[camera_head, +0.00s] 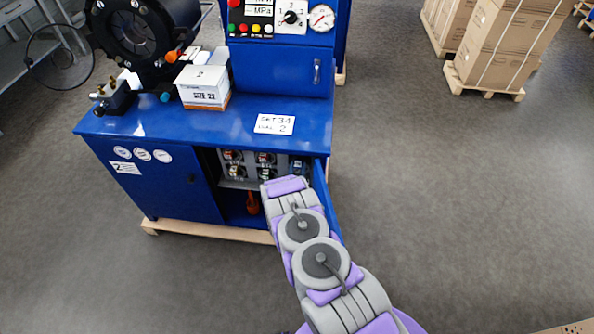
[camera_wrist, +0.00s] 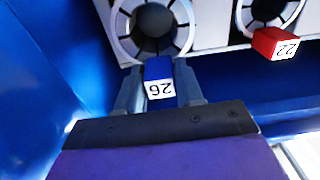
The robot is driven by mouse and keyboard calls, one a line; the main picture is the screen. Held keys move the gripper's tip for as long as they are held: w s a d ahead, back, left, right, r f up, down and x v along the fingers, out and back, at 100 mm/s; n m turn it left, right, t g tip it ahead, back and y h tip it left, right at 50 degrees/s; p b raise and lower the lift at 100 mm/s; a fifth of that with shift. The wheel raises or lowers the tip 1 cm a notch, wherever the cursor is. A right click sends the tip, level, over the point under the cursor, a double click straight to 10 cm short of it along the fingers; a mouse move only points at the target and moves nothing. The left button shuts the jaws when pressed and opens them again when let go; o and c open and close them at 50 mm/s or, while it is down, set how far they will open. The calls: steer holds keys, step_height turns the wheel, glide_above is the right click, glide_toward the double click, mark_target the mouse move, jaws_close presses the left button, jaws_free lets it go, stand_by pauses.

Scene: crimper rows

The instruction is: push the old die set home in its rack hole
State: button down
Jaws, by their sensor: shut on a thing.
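My gripper (camera_wrist: 158,80) is shut on a blue block with a white face marked 26, the tag of a die set (camera_wrist: 122,27) in the wrist view. This die set is a pale ring of dark segments around a dark centre, at the top of the picture. It sits at the pale rack (camera_wrist: 210,38); how deep it is in its hole I cannot tell. In the head view the rack (camera_head: 225,171) is inside the blue cabinet, with several die sets in rows. My arm reaches to its right side and hides my fingers there.
Another die set (camera_wrist: 238,16) with a red tag (camera_wrist: 275,44) marked 22 is to the right in the wrist view. Blue cabinet walls are close around my gripper. The open cabinet door (camera_head: 328,200) stands right beside my arm. An orange-red object (camera_head: 252,204) is below the rack.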

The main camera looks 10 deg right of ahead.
mark_target(299, 162)
steer(key=shift+x, duration=1.95)
steer(key=c, duration=0.6)
jaws_free()
steer(key=shift+c, duration=0.2)
steer(key=shift+s, duration=0.1)
steer(key=shift+s+a+f, duration=0.1)
steer(key=shift+s+a, duration=0.15)
steer(key=shift+s, duration=0.3)
steer(key=p+v, duration=0.2)
steer(key=v, duration=1.4)
